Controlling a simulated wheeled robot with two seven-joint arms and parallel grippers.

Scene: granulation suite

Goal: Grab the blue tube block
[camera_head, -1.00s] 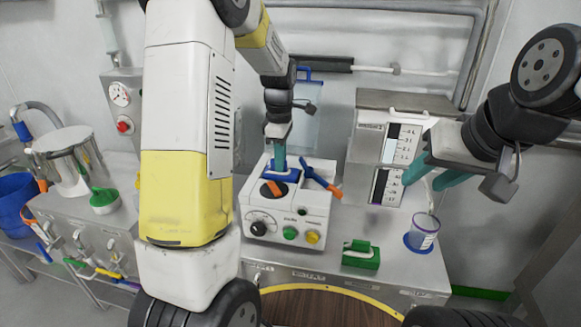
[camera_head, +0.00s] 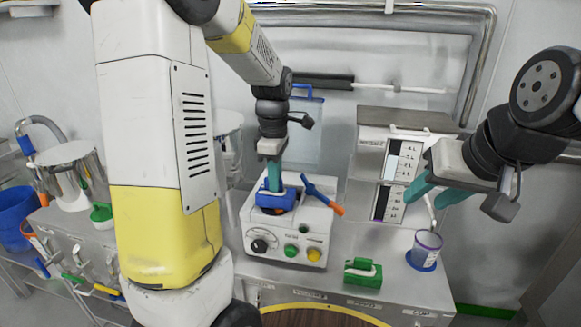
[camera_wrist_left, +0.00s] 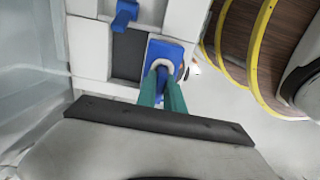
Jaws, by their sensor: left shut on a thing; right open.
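The blue tube block (camera_head: 271,199), a blue piece with a pale looped handle, is at the top of the white control box (camera_head: 285,232). My left gripper (camera_head: 277,182) points down with its teal fingers shut on the block's handle. The block (camera_wrist_left: 170,50) and its pale loop also show in the left wrist view, between the tips of the left gripper (camera_wrist_left: 163,82). I cannot tell whether the block touches the box. My right gripper (camera_head: 432,190) is open and empty, above the counter near a purple-rimmed cup (camera_head: 427,247).
A blue lever with an orange end (camera_head: 322,195) stands close to the right of the block. A green block with a handle (camera_head: 363,273) sits on the counter. A grey cabinet with gauges (camera_head: 395,160) stands behind. A steel pot (camera_head: 73,172) and blue bucket (camera_head: 14,215) are left.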

